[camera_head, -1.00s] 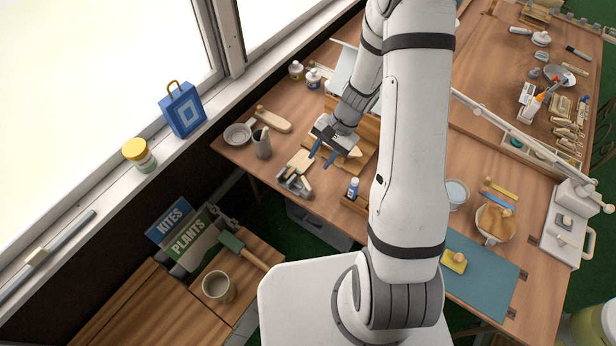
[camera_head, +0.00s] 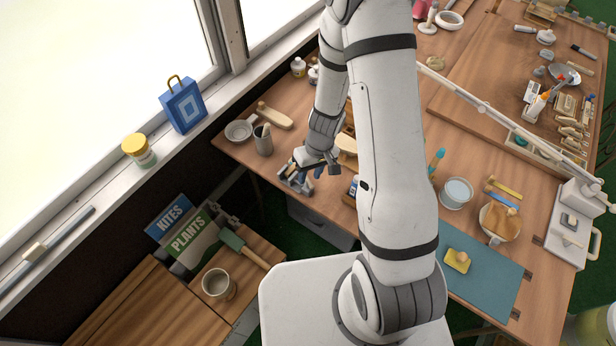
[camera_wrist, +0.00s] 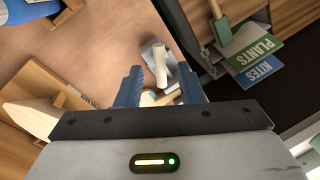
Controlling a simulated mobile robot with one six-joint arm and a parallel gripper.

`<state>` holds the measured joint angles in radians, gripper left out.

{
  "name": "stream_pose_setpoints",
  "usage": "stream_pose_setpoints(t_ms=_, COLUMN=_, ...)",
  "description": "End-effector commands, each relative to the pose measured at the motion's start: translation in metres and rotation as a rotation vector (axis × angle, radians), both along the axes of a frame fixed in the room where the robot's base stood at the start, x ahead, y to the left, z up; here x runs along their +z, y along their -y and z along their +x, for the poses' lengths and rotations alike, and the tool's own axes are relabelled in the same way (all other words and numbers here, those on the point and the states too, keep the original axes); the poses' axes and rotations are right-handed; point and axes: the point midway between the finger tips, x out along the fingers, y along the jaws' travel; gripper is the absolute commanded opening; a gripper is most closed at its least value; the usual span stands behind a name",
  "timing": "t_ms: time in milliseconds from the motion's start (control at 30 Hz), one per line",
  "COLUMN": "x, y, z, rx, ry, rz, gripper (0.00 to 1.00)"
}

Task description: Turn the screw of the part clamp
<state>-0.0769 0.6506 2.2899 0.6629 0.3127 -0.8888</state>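The part clamp (camera_head: 294,187) is a small grey metal piece near the table's left front edge, partly covered by my gripper in the head view. In the wrist view the clamp (camera_wrist: 151,50) shows as grey metal with a pale rod-like part beyond my fingertips. My gripper (camera_head: 305,171) is low over the clamp. In the wrist view my gripper (camera_wrist: 160,72) has its two blue fingers apart. A pale piece shows between and below them; I cannot tell whether they touch it. I cannot make out the screw clearly.
A grey cup with tools (camera_head: 263,142) and a shallow dish (camera_head: 238,132) stand left of the clamp. A wooden tray (camera_wrist: 40,90) lies close by in the wrist view.

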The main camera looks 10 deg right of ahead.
Motion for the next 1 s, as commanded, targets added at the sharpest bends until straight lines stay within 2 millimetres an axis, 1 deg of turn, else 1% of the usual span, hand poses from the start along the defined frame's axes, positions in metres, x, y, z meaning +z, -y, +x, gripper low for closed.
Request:
stream_pose_setpoints(t_ms=33, x=-0.008, y=-0.001, z=-0.001, rx=-0.002, ry=-0.003, rz=0.000, gripper=0.34)
stream_pose_setpoints(t_ms=167, x=-0.017, y=-0.003, z=-0.001, rx=0.000, ry=-0.001, rz=0.000, gripper=0.34)
stream_pose_setpoints(t_ms=467, x=-0.018, y=-0.004, z=-0.001, rx=-0.001, ry=0.000, rz=0.000, gripper=0.34)
stream_pose_setpoints(t_ms=900, x=-0.018, y=-0.004, z=-0.001, rx=0.000, ry=0.000, rz=0.000, gripper=0.00)
stream_pose_setpoints(t_ms=1000, x=-0.018, y=-0.004, z=-0.001, rx=0.000, ry=0.000, rz=0.000, gripper=0.00)
